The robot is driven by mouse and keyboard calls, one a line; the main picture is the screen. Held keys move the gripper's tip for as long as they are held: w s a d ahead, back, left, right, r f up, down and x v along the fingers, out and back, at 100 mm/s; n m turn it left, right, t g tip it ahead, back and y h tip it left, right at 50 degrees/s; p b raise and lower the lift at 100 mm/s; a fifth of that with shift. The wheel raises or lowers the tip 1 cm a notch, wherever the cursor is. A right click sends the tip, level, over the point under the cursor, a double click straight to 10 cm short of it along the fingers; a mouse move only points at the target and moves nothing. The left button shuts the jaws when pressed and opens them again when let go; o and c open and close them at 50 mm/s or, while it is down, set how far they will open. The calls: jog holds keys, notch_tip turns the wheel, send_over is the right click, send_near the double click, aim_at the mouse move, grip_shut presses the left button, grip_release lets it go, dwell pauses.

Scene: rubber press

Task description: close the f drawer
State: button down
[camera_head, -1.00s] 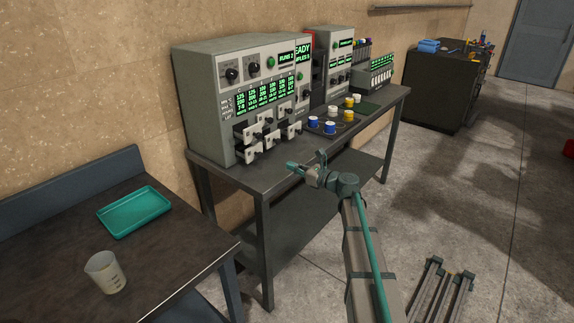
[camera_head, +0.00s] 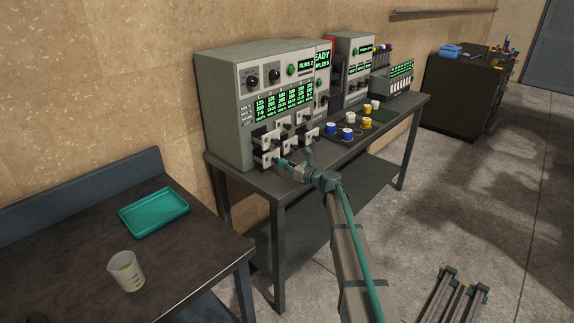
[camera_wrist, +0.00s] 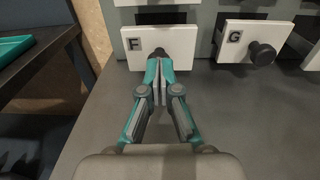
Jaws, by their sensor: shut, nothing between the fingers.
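The F drawer (camera_wrist: 178,44) shows its white front, marked with an F label, at the top of the wrist view. In the head view the F drawer (camera_head: 267,160) is the lower left one on the grey machine (camera_head: 225,110). How far it stands out is hard to tell. My gripper (camera_wrist: 158,98) is shut and empty. Its fingertips are right in front of the drawer's dark knob, which they partly cover. I cannot tell whether they touch. In the head view my gripper (camera_head: 283,163) is at the machine's lower drawers.
The G drawer (camera_wrist: 255,42), with a black knob, is just to the right. More drawers stand above. Blue, white and yellow pots (camera_head: 348,133) stand on the bench (camera_head: 270,180) to the right. A teal tray (camera_head: 153,212) and a beaker (camera_head: 126,271) are on the left table.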

aim_at(272, 164)
jog(key=x, duration=0.6)
jog(key=shift+w+a, duration=0.2)
jog(key=shift+w, duration=0.15)
jog(key=shift+r, duration=0.25)
